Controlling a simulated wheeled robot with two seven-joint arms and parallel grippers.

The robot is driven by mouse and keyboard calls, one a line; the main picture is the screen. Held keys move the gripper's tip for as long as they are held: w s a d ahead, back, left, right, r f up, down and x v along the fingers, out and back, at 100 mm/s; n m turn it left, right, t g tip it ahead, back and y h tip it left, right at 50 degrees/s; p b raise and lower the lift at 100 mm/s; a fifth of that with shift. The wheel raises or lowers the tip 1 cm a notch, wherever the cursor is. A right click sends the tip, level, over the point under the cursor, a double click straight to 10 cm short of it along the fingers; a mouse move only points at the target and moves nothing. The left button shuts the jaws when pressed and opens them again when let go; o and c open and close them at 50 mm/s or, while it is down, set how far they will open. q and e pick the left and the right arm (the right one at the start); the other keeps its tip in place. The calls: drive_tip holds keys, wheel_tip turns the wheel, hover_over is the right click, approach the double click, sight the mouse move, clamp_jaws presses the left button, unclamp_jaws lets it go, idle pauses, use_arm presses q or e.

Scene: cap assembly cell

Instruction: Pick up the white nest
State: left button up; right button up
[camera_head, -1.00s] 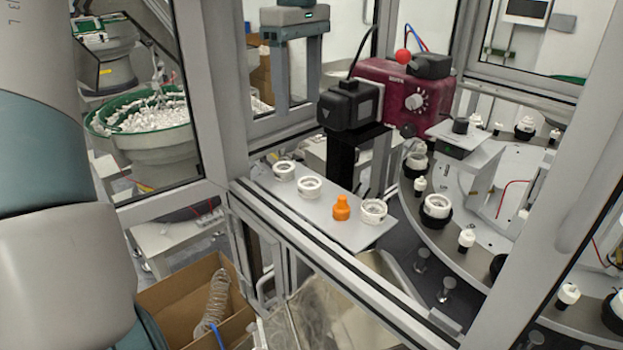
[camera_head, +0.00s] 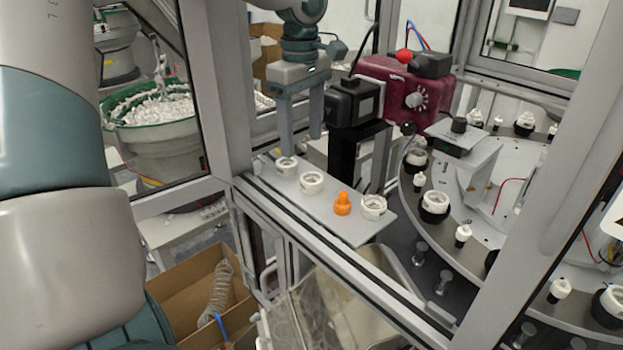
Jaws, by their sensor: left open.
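Three white ring-shaped nests stand on a grey plate (camera_head: 343,231): a far left one (camera_head: 286,167), a second one (camera_head: 312,183), and one at the near right end (camera_head: 373,207). My left gripper (camera_head: 301,146) is open and empty, fingers pointing down, just above and behind the two left nests. Its left fingertip appears close to the far left nest; I cannot tell whether it touches. My right gripper is not in view.
An orange piece (camera_head: 342,204) stands between the second and near right nests. A black and dark red device (camera_head: 405,95) is right of my gripper. A frame post (camera_head: 218,90) is at left. A rotary table (camera_head: 425,235) with white parts lies right.

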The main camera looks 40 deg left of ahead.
sight(310, 180)
use_arm(q)
wheel_tip(310, 180, down, 2)
drive_tip(key=shift+f+p, duration=0.2)
drive_tip(key=shift+p, duration=0.1)
drive_tip(key=shift+f, duration=0.5)
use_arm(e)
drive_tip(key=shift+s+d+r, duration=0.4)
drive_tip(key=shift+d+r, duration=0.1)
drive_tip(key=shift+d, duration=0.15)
use_arm(q)
drive_tip(key=shift+d+f, duration=0.1)
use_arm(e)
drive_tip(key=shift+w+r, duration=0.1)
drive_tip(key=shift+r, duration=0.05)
use_arm(q)
drive_tip(key=shift+w+d+f+p, duration=0.2)
drive_tip(key=shift+f+p, duration=0.2)
drive_tip(key=shift+p, duration=0.2)
drive_tip(key=f, duration=0.1)
drive_tip(key=f+p, duration=0.1)
drive_tip(key=f, duration=0.1)
drive_tip(key=shift+w+d+f+p, duration=0.25)
drive_tip(key=shift+d+p, duration=0.1)
drive_tip(key=shift+d, duration=0.05)
drive_tip(key=shift+f, duration=0.35)
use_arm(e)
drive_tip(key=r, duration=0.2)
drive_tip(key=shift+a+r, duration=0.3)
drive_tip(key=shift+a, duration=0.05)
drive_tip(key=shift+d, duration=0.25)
